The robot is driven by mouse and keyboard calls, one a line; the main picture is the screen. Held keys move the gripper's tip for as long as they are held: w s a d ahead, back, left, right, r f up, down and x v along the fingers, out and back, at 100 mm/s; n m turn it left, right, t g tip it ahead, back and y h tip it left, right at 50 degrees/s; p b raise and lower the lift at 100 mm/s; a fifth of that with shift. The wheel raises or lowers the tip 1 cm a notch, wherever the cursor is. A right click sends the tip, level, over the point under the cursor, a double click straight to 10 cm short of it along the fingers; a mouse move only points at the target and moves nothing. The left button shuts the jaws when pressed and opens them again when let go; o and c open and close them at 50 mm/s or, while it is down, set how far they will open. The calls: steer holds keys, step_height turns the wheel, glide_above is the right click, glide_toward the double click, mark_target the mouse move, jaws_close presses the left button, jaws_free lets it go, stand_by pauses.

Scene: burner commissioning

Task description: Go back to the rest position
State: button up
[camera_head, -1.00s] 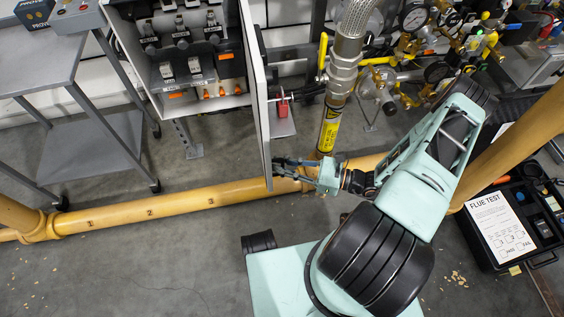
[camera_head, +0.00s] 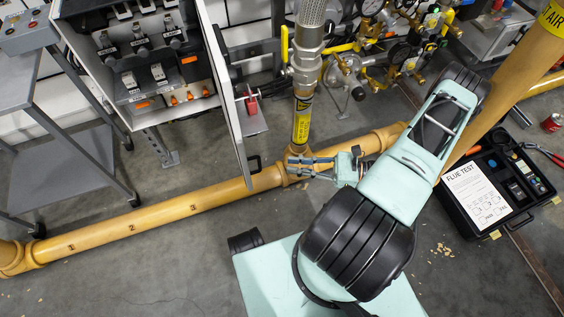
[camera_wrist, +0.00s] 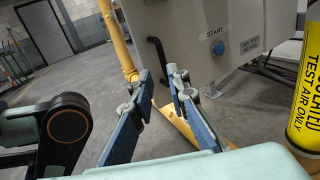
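My gripper (camera_head: 290,166) is out in front of the yellow floor pipe (camera_head: 160,214), near the open cabinet door (camera_head: 222,95). In the wrist view its two blue-padded fingers (camera_wrist: 160,80) stand apart with nothing between them. The door's outer face (camera_wrist: 190,35) is beyond them, with a blue START button (camera_wrist: 218,47) and a black handle (camera_wrist: 158,58). No contact between gripper and door is visible. The rest position is not marked in any view.
The hose pipe with yellow label (camera_head: 302,120) stands close to my gripper; its label also shows in the wrist view (camera_wrist: 307,105). A grey cart (camera_head: 80,165) is at left. A black FLUE TEST case (camera_head: 510,205) lies at right. Floor in front is bare.

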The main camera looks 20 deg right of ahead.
steer(key=shift+s+d, duration=0.15)
steer(key=shift+d, duration=0.15)
stand_by(0.4)
